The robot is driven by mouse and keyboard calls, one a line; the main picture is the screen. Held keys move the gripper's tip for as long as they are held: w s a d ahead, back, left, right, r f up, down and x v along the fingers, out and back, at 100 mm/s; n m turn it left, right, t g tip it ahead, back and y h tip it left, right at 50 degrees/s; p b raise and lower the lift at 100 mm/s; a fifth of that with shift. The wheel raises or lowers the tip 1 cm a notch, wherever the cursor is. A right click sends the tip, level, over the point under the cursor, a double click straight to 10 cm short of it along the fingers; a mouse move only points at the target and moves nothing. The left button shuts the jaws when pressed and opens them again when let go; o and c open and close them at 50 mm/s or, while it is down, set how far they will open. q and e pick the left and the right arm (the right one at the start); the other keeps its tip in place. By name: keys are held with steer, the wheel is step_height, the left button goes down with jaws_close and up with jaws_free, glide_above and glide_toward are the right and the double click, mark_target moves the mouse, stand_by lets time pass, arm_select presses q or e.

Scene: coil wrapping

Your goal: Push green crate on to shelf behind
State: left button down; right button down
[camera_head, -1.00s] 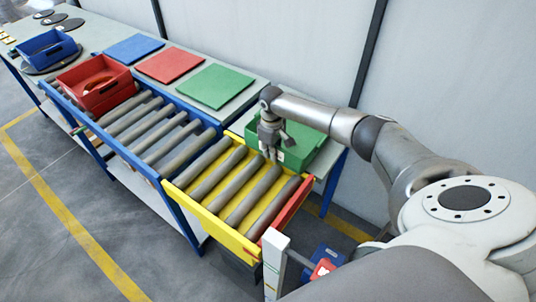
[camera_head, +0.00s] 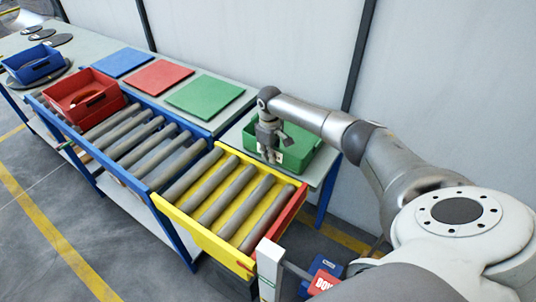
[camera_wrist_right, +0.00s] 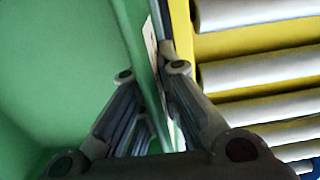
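The green crate (camera_head: 301,154) sits on the grey table top behind the yellow roller section, against the wall side. My right gripper (camera_head: 268,152) reaches down at the crate's near left side in the head view. In the right wrist view, my right gripper (camera_wrist_right: 151,72) has its two fingers apart, one on each side of the wall of the green crate (camera_wrist_right: 70,70). A gap shows between the left finger and the wall; contact on the other side is unclear. A white label is on the crate's near wall. My left gripper is not in view.
Yellow-framed rollers (camera_head: 225,200) with a red end lie in front of the crate. Blue-framed rollers (camera_head: 130,140) hold a red crate (camera_head: 85,95) further left. Blue, red and green mats (camera_head: 205,97) lie on the back table. A blue crate (camera_head: 33,63) stands at far left.

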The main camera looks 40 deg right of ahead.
steer(key=shift+w+d+f+b, duration=0.1)
steer(key=shift+w+d+b, duration=0.1)
steer(key=shift+d+b, duration=0.25)
steer(key=shift+w+d+f+b, duration=0.1)
steer(key=shift+w+d+b, duration=0.1)
steer(key=shift+d+b, duration=0.2)
steer(key=c, duration=1.9)
jaws_free()
steer(key=shift+r+p, duration=0.25)
steer(key=shift+p, duration=0.05)
steer(key=o, duration=0.3)
steer(key=shift+o, duration=0.2)
steer(key=shift+s, duration=0.1)
step_height(320, 180, up, 12)
